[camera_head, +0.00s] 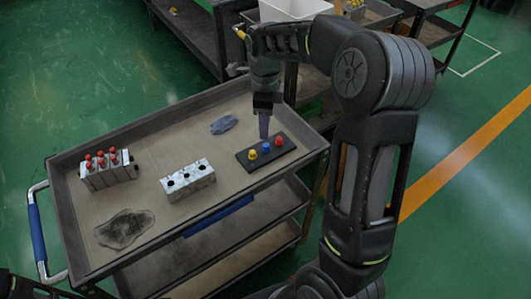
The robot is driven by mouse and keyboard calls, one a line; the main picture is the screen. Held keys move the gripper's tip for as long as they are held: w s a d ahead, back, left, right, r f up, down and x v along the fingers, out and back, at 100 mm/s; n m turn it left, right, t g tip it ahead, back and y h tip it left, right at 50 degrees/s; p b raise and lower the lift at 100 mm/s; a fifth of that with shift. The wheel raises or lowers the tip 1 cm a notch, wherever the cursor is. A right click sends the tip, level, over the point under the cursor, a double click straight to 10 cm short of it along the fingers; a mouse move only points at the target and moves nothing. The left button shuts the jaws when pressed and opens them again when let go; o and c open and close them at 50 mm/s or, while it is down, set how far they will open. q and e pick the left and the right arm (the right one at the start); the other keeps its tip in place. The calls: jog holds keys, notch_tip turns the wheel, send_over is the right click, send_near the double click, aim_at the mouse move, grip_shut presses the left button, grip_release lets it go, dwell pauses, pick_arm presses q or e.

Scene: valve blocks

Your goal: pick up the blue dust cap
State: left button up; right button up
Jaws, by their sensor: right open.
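The blue dust cap (266,147) stands on a dark flat plate (246,163) at the right end of the cart's top tray, between a yellow cap (252,154) and a red cap (279,140). My right gripper (264,135) points straight down just above the blue cap. It is open, and its fingers look close to the cap, but I cannot tell whether they touch or straddle it. My left gripper is not visible.
A silver valve block (187,180) with dark holes stands mid-tray. Another block (108,172) with several red-topped parts is at the left. A grey-blue cloth (224,124) and a dark stain (125,229) lie on the tray (150,147). A white bin (293,9) is behind.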

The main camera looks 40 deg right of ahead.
aim_at(266, 145)
jog(key=shift+f, duration=1.25)
jog(key=shift+f, duration=0.1)
notch_tip(266, 145, down, 5)
jog(key=shift+s+d+p, duration=0.1)
jog(key=shift+d+p, duration=0.05)
jog(key=shift+p, duration=0.15)
jog(key=shift+c, duration=0.4)
grip_shut()
